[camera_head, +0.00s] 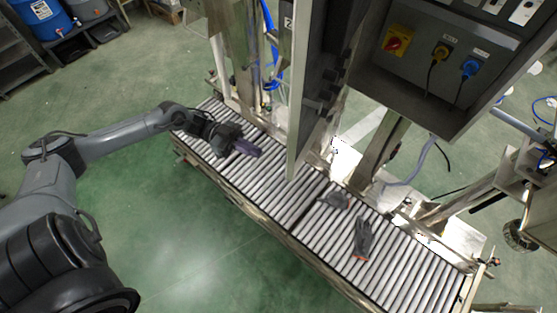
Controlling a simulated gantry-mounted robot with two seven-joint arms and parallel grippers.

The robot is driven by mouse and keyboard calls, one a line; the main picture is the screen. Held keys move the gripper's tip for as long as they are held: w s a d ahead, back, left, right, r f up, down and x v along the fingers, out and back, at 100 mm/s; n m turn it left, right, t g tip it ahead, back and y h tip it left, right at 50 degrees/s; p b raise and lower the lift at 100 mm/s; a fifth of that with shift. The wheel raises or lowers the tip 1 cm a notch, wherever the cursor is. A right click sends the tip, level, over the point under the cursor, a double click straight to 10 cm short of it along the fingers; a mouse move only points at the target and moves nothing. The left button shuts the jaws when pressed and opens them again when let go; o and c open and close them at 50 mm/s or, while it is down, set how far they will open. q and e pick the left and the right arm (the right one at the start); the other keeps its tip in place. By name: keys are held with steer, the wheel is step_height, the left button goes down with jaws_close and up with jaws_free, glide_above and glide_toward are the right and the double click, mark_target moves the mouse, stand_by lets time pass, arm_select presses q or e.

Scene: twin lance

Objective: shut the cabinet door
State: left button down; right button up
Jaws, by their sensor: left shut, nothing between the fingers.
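The cabinet (455,50) is at the upper right, its front open. It shows a panel with a red-and-yellow rotary switch and plugs. The cabinet door (306,90) stands swung out from the cabinet's left side and is seen nearly edge-on. My left gripper (252,149) is over the roller conveyor, to the left of the door and apart from it. Its fingers are together with nothing between them. My right gripper is not in view.
The roller conveyor (230,171) runs diagonally below the door. A dark glove (363,238) and a grey object (334,196) lie on its right part. Metal posts stand behind it. A blue barrel (47,18) is at the upper left. Green floor (185,230) in front is clear.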

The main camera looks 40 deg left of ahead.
arm_select(q)
steer(key=x, duration=0.8)
steer(key=shift+d, duration=0.2)
steer(key=shift+p, duration=0.3)
